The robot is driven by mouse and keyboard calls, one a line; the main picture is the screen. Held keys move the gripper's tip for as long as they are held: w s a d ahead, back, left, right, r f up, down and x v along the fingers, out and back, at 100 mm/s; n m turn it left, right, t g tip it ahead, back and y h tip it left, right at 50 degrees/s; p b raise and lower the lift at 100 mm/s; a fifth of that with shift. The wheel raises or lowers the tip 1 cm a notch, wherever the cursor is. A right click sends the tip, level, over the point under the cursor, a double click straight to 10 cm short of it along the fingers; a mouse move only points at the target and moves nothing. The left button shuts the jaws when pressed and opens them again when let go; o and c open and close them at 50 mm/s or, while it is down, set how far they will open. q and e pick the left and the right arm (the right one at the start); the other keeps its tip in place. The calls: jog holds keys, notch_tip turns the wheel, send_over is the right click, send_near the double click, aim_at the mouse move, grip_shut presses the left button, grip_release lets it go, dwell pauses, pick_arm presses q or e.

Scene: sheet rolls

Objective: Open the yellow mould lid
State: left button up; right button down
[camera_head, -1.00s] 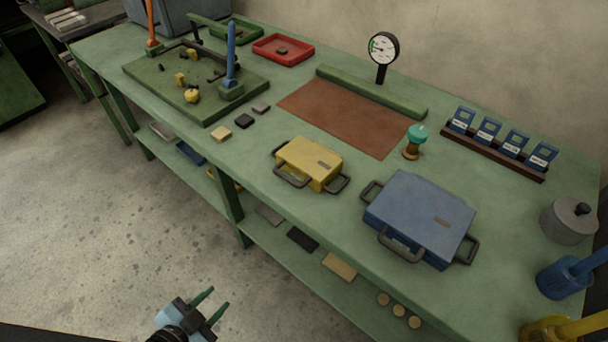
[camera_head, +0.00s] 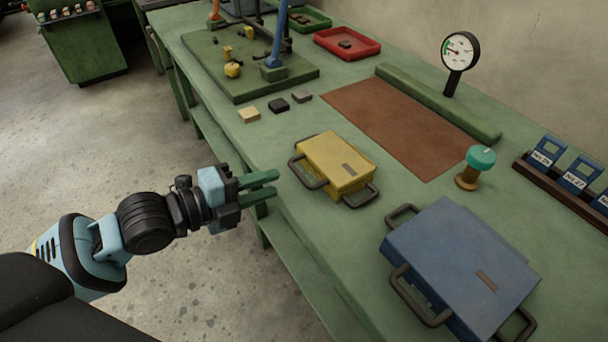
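The yellow mould (camera_head: 338,160) lies closed on the green bench near its front edge. Its lid (camera_head: 345,150) is down, and dark loop handles stick out at its left front and right front. My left gripper (camera_head: 272,187) is level with the bench's front edge, just left of the yellow mould's left handle (camera_head: 308,172). Its two green fingers are apart with a gap between them, and nothing shows between them. It appears not to touch the handle. My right gripper is not in view.
A larger blue mould (camera_head: 460,265) with dark handles sits to the right. A teal-topped stamp (camera_head: 478,165) and a brown mat (camera_head: 395,125) lie behind. Small blocks (camera_head: 278,105) and a green fixture board (camera_head: 240,75) are at the back left.

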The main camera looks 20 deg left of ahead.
aim_at(300, 173)
pick_arm(q)
jog(key=shift+x, duration=3.9)
jog(key=shift+c, duration=0.5)
grip_shut()
